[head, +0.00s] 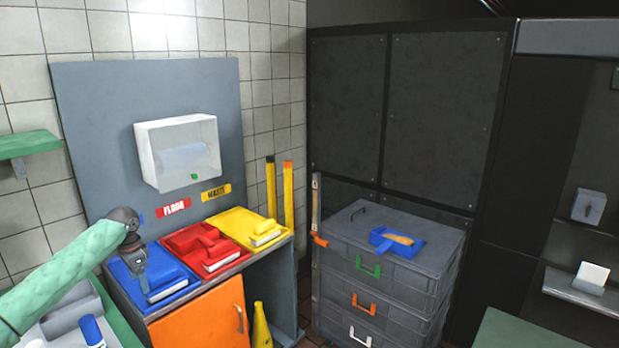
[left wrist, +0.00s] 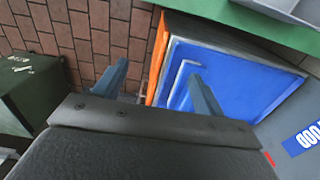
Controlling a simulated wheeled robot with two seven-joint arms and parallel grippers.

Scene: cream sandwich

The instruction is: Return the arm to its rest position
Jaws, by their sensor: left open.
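My left arm with its green sleeve comes in from the left in the head view. My left gripper (head: 140,280) is over the blue tray (head: 178,268) at the left end of the counter and partly covers it. In the left wrist view my left gripper (left wrist: 160,88) has its two fingers spread apart, with nothing seen between them. A blue panel (left wrist: 245,80) lies beyond the right finger there. Whether the fingertips touch anything is hard to tell. My right gripper is not in view.
Red (head: 192,240) and yellow (head: 228,222) trays with brushes stand beside the blue one, above an orange door (head: 205,322). Grey stacked crates (head: 345,240) carry a blue dustpan (head: 383,240). A blue-capped bottle (head: 91,330) stands lower left. Brown tiled floor (left wrist: 85,35) shows in the wrist view.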

